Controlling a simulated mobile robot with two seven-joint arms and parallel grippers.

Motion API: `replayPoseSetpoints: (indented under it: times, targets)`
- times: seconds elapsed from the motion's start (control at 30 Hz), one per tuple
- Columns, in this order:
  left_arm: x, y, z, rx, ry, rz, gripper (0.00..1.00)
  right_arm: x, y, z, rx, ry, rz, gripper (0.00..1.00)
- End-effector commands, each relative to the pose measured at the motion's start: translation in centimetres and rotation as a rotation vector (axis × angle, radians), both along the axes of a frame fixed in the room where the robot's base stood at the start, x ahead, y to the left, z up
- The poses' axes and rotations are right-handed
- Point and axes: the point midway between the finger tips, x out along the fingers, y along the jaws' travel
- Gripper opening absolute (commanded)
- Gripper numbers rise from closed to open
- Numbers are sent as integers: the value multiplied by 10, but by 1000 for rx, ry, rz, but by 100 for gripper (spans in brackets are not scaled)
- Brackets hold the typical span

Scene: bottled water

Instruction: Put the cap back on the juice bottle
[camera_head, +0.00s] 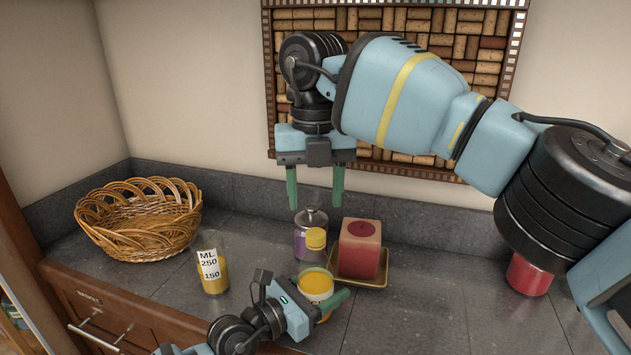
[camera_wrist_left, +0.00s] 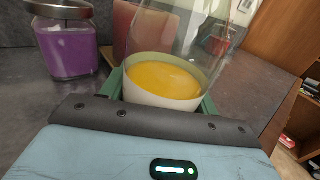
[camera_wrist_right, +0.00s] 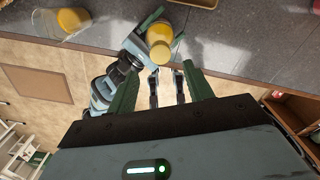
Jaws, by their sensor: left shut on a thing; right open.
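The juice bottle (camera_head: 316,284) is clear with orange juice low inside. It stands upright on the counter at the centre of the head view. My left gripper (camera_head: 303,296) is shut around its lower part, and the left wrist view shows the juice (camera_wrist_left: 165,78) between the fingers. The yellow cap (camera_head: 315,238) shows at the bottle's top; I cannot tell how tightly it sits. It also shows in the right wrist view (camera_wrist_right: 160,52). My right gripper (camera_head: 315,195) is open and empty, pointing down well above the cap.
A purple jar (camera_head: 303,246) and a red candle (camera_head: 361,248) on a tray (camera_head: 345,275) stand close behind the bottle. A beaker of juice (camera_head: 212,268) and a wicker basket (camera_head: 140,225) are at left. A red jar (camera_head: 528,277) is at right. The counter between is clear.

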Motion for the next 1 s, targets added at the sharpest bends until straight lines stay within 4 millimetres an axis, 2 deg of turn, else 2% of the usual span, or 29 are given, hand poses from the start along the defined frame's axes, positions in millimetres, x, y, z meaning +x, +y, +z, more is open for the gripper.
replayPoseSetpoints:
  times: [1.0]
  targets:
    - [0,0,0,0,0,0,0,0,0,11,-2,2,1618,51]
